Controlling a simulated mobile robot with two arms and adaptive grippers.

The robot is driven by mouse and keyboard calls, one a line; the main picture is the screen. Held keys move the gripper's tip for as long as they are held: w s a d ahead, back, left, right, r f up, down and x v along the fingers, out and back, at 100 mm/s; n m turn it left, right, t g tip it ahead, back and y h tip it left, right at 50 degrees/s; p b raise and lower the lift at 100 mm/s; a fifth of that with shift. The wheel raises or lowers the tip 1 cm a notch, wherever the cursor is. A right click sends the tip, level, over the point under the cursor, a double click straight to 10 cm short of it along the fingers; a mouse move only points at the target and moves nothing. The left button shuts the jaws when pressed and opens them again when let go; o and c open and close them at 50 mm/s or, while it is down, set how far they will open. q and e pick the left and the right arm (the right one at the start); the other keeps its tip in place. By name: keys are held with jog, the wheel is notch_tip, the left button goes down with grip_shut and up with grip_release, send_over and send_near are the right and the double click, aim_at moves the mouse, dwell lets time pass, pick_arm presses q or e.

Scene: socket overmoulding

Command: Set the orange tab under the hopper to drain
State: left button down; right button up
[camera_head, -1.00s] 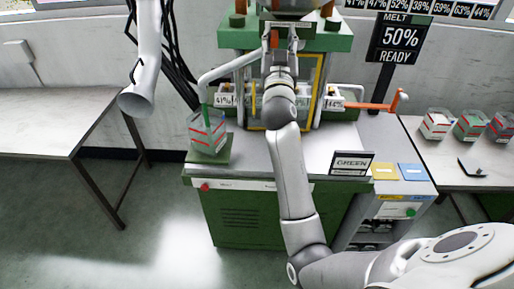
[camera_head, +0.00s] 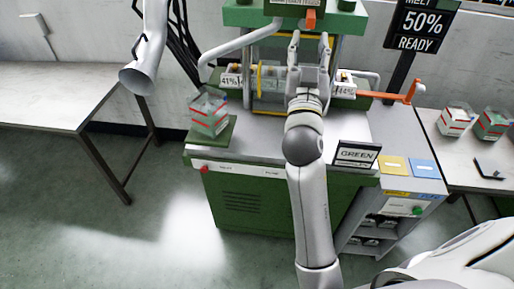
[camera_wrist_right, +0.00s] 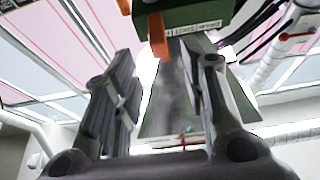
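The orange tab (camera_head: 311,18) hangs at the front of the green hopper block, beside a small white label whose words I cannot read. It also shows in the right wrist view (camera_wrist_right: 157,35), beyond the fingers and left of the middle of the gap. My right gripper (camera_head: 310,42) is upright just below the tab, its two fingers spread apart with nothing between them. The fingers also show apart in the right wrist view (camera_wrist_right: 165,75). The gripper appears clear of the tab. The hopper's upper part is cut off by the picture's top edge. My left gripper is out of view.
A green moulding machine (camera_head: 245,212) stands behind my right arm. An orange lever (camera_head: 412,92) sticks out at its right. A clear box (camera_head: 209,110) stands at its left corner.

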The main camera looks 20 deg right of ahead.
jog(key=w+a+f+n+g+y, duration=0.1)
jog(key=w+a+f+n+y, duration=0.1)
jog(key=f, duration=0.8)
jog(key=w+a+f+n+g+y, duration=0.1)
jog(key=w+a+f+n+y, duration=0.1)
jog(key=f, duration=0.9)
jog(key=w+a+f+n+g+y, duration=0.1)
jog(key=a+f+y, duration=0.3)
jog(key=f, duration=0.7)
jog(key=shift+w+a+f+n+g+b, duration=0.15)
jog(key=shift+w+a+n+g+b, duration=0.2)
jog(key=shift+w+a+n, duration=0.4)
jog(key=shift+w+d, duration=0.1)
jog(key=shift+d, duration=0.15)
